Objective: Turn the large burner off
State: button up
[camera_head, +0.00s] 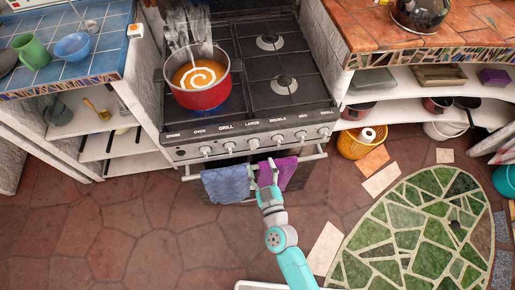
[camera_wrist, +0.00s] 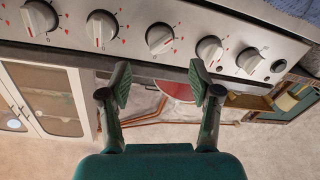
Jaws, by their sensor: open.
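The stove's front panel carries a row of knobs. The large burner's knob (camera_head: 254,143) is under the label "LARGE". In the wrist view the same knob (camera_wrist: 160,38) is the middle one, and its pointer is slanted, unlike its neighbours' pointers. A red pot (camera_head: 203,94) of orange soup stands on the left burner, with a blue glow under it and steam above. My gripper (camera_head: 270,172) is in front of the oven, just below the panel. In the wrist view my gripper (camera_wrist: 160,80) is open and empty, its fingertips apart from the knob and roughly centred on it.
Neighbouring knobs (camera_wrist: 101,29) and (camera_wrist: 209,50) sit close on both sides. An oven rail (camera_head: 312,157) runs below the panel, with a blue towel (camera_head: 227,184) and a purple towel (camera_head: 287,168) by my gripper. The floor in front is clear.

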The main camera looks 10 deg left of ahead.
aim_at(256, 148)
jog(key=x, duration=0.7)
jog(key=shift+w, duration=0.15)
jog(key=c, duration=1.1)
jog(key=shift+c, duration=0.2)
